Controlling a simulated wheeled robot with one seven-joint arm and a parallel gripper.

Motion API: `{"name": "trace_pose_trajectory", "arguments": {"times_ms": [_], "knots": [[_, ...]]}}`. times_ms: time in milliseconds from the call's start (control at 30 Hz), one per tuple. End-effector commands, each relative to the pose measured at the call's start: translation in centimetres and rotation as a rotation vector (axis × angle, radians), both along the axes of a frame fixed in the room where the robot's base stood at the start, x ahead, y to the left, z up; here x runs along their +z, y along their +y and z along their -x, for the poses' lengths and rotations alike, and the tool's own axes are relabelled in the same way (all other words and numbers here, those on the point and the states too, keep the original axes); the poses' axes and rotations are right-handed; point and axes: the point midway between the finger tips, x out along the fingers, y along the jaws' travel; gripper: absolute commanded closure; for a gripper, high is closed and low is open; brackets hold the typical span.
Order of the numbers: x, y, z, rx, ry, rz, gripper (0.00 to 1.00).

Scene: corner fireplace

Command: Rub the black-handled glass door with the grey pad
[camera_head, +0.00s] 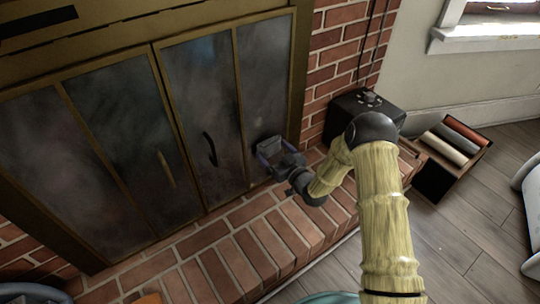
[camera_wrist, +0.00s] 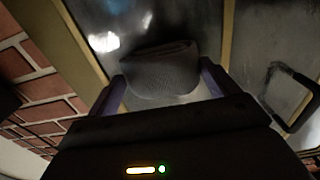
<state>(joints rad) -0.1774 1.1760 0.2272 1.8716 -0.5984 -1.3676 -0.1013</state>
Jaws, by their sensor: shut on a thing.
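The black-handled glass door is the right part of the brass-framed fireplace front; its black handle (camera_head: 210,148) sits on the inner pane, and its smudged outer pane (camera_head: 264,75) lies to the right. The handle also shows at the right of the wrist view (camera_wrist: 292,98). My gripper (camera_head: 268,148) is at the lower part of the outer pane, right of the handle. In the wrist view my gripper (camera_wrist: 163,85) is shut on the grey pad (camera_wrist: 160,70), held between two bluish fingers in front of the glass. Whether the pad touches the glass, I cannot tell.
A second glass door with a brass handle (camera_head: 165,169) is at the left. A brick hearth (camera_head: 235,250) runs below the doors. A black box (camera_head: 350,104) stands on the right, with a crate of rolls (camera_head: 432,178) beyond it. Wooden floor (camera_head: 470,235) lies open at right.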

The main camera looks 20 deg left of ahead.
Motion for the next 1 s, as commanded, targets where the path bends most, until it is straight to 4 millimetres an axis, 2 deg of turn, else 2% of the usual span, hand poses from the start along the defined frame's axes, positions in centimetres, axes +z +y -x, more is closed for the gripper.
{"name": "trace_pose_trajectory", "arguments": {"times_ms": [200, 567, 1000], "knots": [[0.0, -0.8, -1.2, -0.001, -0.002, -0.001, 0.32], [0.3, -0.9, -1.3, -0.001, -0.003, -0.002, 0.32], [3.3, -1.0, -1.2, -0.001, -0.003, -0.002, 0.32]]}}
